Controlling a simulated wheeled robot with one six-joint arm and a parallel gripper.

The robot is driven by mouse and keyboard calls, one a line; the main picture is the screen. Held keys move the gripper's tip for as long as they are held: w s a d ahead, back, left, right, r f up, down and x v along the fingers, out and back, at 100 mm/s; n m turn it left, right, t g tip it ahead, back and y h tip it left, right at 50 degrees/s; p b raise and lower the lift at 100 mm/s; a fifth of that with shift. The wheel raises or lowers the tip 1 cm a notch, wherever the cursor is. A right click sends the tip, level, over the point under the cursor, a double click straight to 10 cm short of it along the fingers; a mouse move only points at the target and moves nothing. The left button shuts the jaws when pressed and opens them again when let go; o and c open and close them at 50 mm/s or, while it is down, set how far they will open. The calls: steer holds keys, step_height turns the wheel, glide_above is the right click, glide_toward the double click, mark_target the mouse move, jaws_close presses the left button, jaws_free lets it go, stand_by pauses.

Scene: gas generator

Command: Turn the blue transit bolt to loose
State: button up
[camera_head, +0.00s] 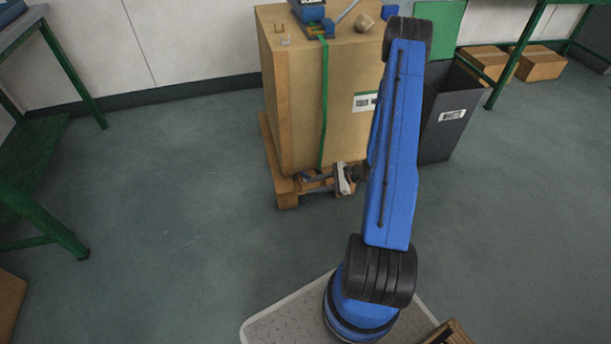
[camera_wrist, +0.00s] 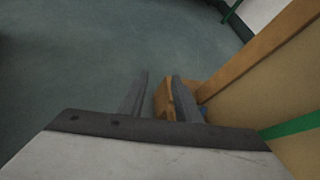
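My gripper (camera_head: 304,184) is low beside the front edge of the wooden pallet (camera_head: 287,200), under the tall cardboard-coloured crate (camera_head: 300,115). In the wrist view its two grey fingers (camera_wrist: 160,76) stand apart, with an end of the pallet (camera_wrist: 163,100) seen in and beyond the gap. I cannot tell whether they touch the pallet. No bolt is clearly recognisable in either view.
A green strap (camera_head: 324,105) runs down the crate. Blue parts (camera_head: 310,12) and a small tan lump (camera_head: 363,22) are on its top. A dark waste bin (camera_head: 445,125) stands right of the crate. A green-legged table (camera_head: 45,215) is at left. Floor between is clear.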

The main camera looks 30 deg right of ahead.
mark_target(307, 175)
steer(key=d+f+m+t+h, duration=0.3)
steer(key=d+m+t+h, duration=0.25)
steer(key=d+m, duration=0.45)
steer(key=x, duration=1.6)
steer(key=shift+a+f, duration=0.3)
steer(key=shift+f, duration=0.2)
steer(key=shift+c, duration=0.3)
jaws_close()
